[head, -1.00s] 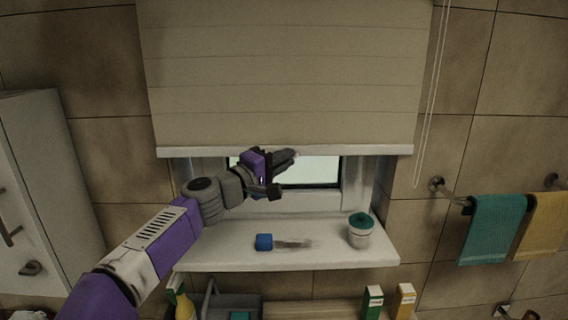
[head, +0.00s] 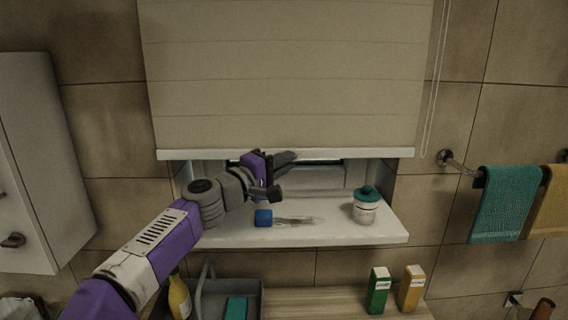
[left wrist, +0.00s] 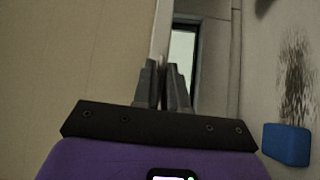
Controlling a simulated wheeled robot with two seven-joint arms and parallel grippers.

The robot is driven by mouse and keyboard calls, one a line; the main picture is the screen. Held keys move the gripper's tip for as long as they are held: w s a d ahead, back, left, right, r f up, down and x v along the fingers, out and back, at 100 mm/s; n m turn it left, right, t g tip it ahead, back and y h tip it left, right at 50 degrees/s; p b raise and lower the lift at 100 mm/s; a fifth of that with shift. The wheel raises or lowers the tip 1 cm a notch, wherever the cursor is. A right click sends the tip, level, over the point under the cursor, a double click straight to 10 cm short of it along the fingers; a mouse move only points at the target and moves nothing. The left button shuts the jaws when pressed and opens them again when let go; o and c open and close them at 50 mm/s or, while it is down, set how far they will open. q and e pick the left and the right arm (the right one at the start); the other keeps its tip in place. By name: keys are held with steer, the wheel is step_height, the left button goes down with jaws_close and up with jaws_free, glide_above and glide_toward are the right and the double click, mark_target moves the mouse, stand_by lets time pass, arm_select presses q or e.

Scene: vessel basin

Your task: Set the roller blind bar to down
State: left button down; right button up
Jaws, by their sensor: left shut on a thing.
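The roller blind (head: 285,75) hangs over the window, with its white bottom bar (head: 350,153) across the upper part of the opening. A strip of window shows between the bar and the sill. My left gripper (head: 285,158) is at the middle of the bar. In the left wrist view the gripper (left wrist: 164,85) has its fingers closed on the edge of the bar (left wrist: 161,35), with the blind fabric (left wrist: 75,60) to the left. My right gripper is in neither view.
The sill (head: 330,234) below carries a blue block (head: 263,217), a dark smudge and a white jar with a teal lid (head: 366,206). A pull cord (head: 432,90) hangs at right. Towels (head: 505,205) hang further right; a grey caddy (head: 212,298) stands below.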

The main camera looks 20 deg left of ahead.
arm_select(q)
steer(key=c, duration=1.3)
jaws_free()
steer(key=shift+o, duration=0.2)
steer(key=b+v, duration=0.1)
steer(key=v, duration=0.6)
steer(key=shift+s, duration=0.3)
steer(key=shift+a, duration=0.15)
